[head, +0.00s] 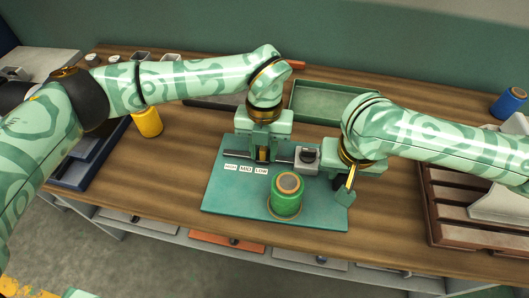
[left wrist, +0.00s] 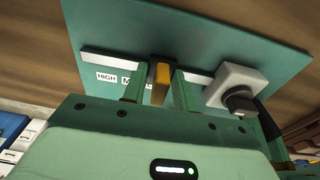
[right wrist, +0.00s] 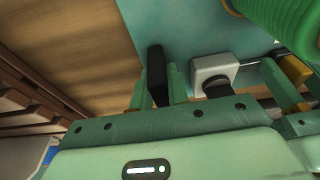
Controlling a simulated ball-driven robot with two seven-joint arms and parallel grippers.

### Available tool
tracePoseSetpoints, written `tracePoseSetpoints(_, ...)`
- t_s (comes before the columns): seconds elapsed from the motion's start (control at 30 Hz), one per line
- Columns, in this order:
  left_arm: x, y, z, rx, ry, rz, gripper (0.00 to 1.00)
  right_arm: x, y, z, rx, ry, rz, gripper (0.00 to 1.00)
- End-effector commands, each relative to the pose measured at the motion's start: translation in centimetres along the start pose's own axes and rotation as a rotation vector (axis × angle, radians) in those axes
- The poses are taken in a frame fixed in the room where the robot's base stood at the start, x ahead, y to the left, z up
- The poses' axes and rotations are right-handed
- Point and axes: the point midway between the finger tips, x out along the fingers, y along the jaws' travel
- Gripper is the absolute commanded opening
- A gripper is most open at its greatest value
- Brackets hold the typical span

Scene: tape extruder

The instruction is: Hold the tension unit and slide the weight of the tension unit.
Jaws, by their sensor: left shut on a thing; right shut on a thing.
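The tension unit is a teal base plate (head: 225,200) with a metal rail, HIGH, MID and LOW labels (head: 246,169), and a grey block with a black knob (head: 306,158). My left gripper (head: 263,152) is shut on the yellow slider weight on the rail, by the LOW label; the weight shows between its fingers in the left wrist view (left wrist: 161,83). My right gripper (head: 342,183) is at the plate's right side, shut on an upright black piece (right wrist: 157,72), clearest in the right wrist view.
A green spool (head: 286,196) stands on the plate in front of the rail. A green tray (head: 322,103) lies behind. A yellow spool (head: 147,121) is left, a blue spool (head: 508,102) far right, and a brown slatted rack (head: 450,215) right of the plate.

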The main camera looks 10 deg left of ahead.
Motion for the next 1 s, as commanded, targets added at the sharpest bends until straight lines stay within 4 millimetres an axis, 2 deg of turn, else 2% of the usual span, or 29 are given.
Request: tracePoseSetpoints(1.0, -0.1, 3.2, 0.1, -0.003, -0.002, 0.002, 0.00, 0.0, 0.1, 0.0, 0.000, 0.000, 0.003, 0.00)
